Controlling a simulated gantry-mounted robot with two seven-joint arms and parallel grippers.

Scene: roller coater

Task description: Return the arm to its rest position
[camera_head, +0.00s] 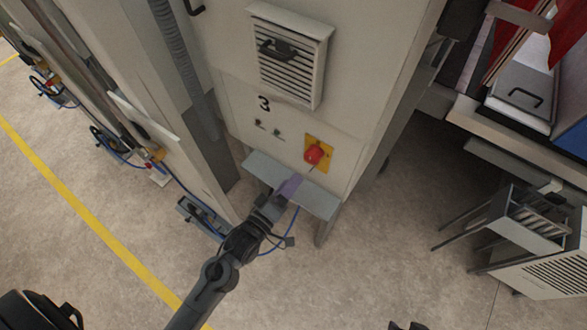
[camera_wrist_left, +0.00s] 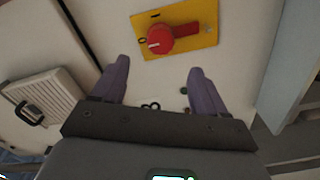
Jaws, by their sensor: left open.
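My left arm reaches up from the bottom of the head view to the machine cabinet. My left gripper (camera_head: 291,187) has purple fingers and is over the grey ledge, just below a red rotary switch (camera_head: 314,154) on a yellow plate. In the left wrist view the gripper (camera_wrist_left: 160,70) is open, with nothing between its fingers. The red knob (camera_wrist_left: 160,40) shows beyond the fingertips, apart from them. My right gripper cannot be made out; only a small dark shape shows at the bottom edge of the head view.
The grey ledge (camera_head: 262,168) juts from the cabinet (camera_head: 345,60) under the switch. A vent with a black handle (camera_head: 277,50) is above. A blue cable (camera_head: 294,222) hangs beside my arm. A slatted metal rack (camera_head: 525,218) stands at right. The floor (camera_head: 385,265) between is clear.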

